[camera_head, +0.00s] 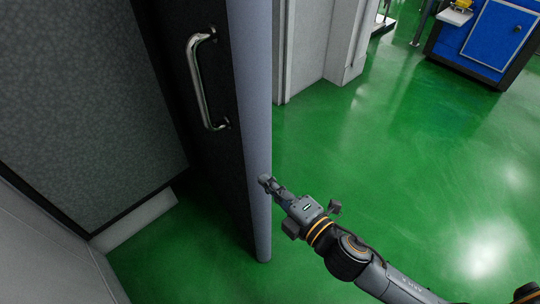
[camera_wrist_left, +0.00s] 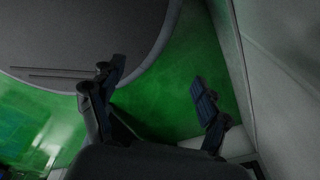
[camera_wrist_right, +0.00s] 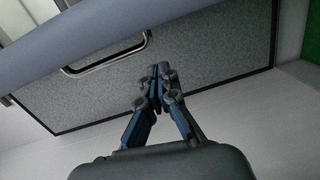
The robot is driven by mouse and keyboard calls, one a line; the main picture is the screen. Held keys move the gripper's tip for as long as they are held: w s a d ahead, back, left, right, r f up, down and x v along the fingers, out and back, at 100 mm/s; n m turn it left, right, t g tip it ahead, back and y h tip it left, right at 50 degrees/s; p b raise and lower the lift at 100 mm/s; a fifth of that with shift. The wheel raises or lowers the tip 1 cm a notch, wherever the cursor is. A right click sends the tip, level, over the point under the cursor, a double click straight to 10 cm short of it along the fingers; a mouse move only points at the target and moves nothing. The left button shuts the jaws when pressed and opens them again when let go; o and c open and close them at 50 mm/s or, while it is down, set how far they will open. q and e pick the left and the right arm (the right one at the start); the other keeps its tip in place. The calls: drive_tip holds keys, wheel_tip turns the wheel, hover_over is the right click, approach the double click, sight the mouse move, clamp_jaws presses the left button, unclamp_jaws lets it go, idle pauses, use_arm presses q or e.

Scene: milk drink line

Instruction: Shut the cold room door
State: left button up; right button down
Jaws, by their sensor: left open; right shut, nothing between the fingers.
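The cold room door stands open in the head view, its dark face and rounded grey-blue edge (camera_head: 254,130) running down the middle. A metal bar handle (camera_head: 196,82) is on the dark face. My right gripper (camera_head: 267,181) is shut and empty at the lower part of that edge; I cannot tell whether it touches. In the right wrist view its closed fingertips (camera_wrist_right: 160,76) are in front of a grey speckled panel, below the handle (camera_wrist_right: 108,58) and the grey-blue edge. My left gripper (camera_wrist_left: 150,82) is open and empty in the left wrist view; it is not in the head view.
Green floor (camera_head: 400,150) lies clear right of the door. A pale wall post (camera_head: 348,45) stands behind it, and a blue cabinet (camera_head: 490,35) is at the top right. A pale wall (camera_wrist_left: 285,70) rises right of my left gripper.

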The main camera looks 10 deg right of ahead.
sight(248, 143)
drive_tip(key=shift+n+y, duration=0.4)
drive_tip(key=shift+n, duration=0.1)
drive_tip(key=w+a+r+p, duration=0.1)
drive_tip(key=w, duration=0.2)
drive_tip(key=w+a+r+p, duration=0.1)
drive_tip(key=w, duration=0.2)
drive_tip(key=w+a+r+p, duration=0.1)
drive_tip(key=w+a, duration=0.1)
drive_tip(key=w, duration=0.1)
drive_tip(key=shift+w+r, duration=0.15)
drive_tip(key=shift+r, duration=0.05)
drive_tip(key=shift+w+d+p, duration=0.2)
drive_tip(key=shift+p, duration=0.1)
